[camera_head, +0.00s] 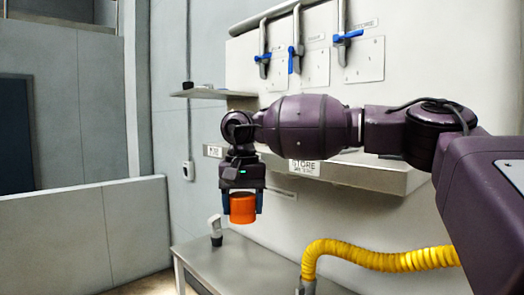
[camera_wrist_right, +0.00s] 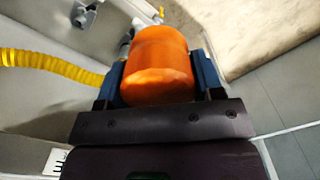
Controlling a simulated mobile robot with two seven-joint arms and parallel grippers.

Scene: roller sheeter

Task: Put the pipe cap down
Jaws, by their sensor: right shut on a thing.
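The orange pipe cap (camera_head: 242,208) is held between the blue fingers of my right gripper (camera_head: 242,210). In the right wrist view the cap (camera_wrist_right: 158,68) fills the space between the two fingers (camera_wrist_right: 160,85). The gripper points down, and the cap hangs in front of the wall, seemingly above the grey metal table (camera_head: 262,268). The gap between cap and table cannot be judged exactly. My left gripper is not in view.
A small white and dark object (camera_head: 215,230) stands on the table's left part. A yellow corrugated hose (camera_head: 375,258) arches at the right. A shelf labelled STORE (camera_head: 350,172) juts from the wall behind my arm. Blue-handled valves (camera_head: 295,60) hang above. The table's middle looks clear.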

